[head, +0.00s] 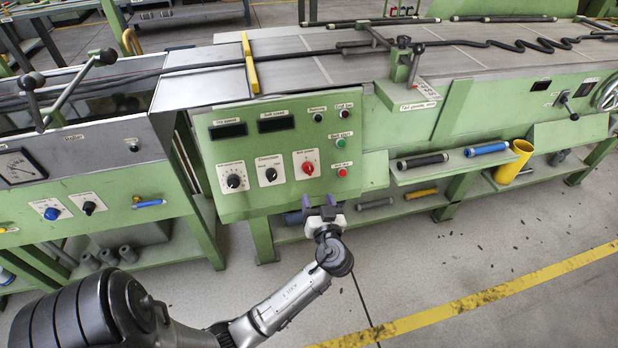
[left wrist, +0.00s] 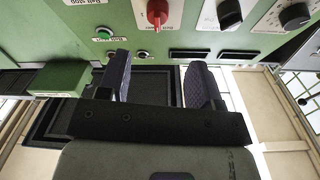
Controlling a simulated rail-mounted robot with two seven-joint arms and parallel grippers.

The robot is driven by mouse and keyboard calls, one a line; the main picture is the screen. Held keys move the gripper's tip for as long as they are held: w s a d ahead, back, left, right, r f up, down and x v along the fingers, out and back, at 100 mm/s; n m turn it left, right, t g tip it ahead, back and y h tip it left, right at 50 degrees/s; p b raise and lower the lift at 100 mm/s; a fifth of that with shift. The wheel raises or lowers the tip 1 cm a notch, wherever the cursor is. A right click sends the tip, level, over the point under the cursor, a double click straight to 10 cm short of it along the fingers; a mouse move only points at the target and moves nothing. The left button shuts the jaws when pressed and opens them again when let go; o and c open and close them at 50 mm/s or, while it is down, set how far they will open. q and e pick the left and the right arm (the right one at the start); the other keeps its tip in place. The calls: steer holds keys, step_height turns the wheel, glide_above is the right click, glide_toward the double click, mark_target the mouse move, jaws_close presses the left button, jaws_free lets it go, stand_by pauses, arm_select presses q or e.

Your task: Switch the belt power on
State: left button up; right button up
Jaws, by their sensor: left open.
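A red rotary switch (head: 308,168) sits on a white plate on the green control panel (head: 236,205). Its label is too small to read surely, and I cannot tell its setting. It also shows at the top of the left wrist view (left wrist: 157,14). My right gripper is not in view.
Two black knobs (head: 271,174) (head: 233,181) are left of the switch. A red button (head: 342,172) and a green button (head: 343,142) are to its right. A shelf with rollers (head: 422,161) and a yellow cup (head: 513,162) stands further right. The floor in front is clear.

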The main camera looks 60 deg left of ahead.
mark_target(308, 172)
arm_select(q)
steer(key=b+x, duration=0.2)
steer(key=x, duration=0.9)
steer(key=shift+w+d+b, duration=0.1)
steer(key=shift+w+b, duration=0.05)
steer(key=shift+b, duration=0.2)
steer(key=shift+c, duration=0.2)
steer(key=c, duration=0.9)
steer(key=shift+r+m+p, duration=0.15)
steer(key=shift+m+p, duration=0.15)
steer(key=shift+p, duration=0.15)
steer(key=m+t+h+p, duration=0.1)
steer(key=m+p, duration=0.3)
steer(key=p, duration=0.1)
steer(key=m+t+h+p, duration=0.1)
steer(key=m+p, duration=0.3)
steer(key=m+t+h+p, duration=0.1)
steer(key=m+h+p, duration=0.1)
steer(key=m+p, duration=0.2)
steer(key=shift+s+r+t+p, duration=0.2)
steer(key=shift+r+t+p, duration=0.1)
steer(key=shift+p, duration=0.5)
steer(key=shift+f+m+p, duration=0.2)
steer(key=shift+m+p, duration=0.85)
steer(key=shift+m, duration=0.05)
steer(key=o, duration=0.9)
steer(key=shift+f, duration=0.1)
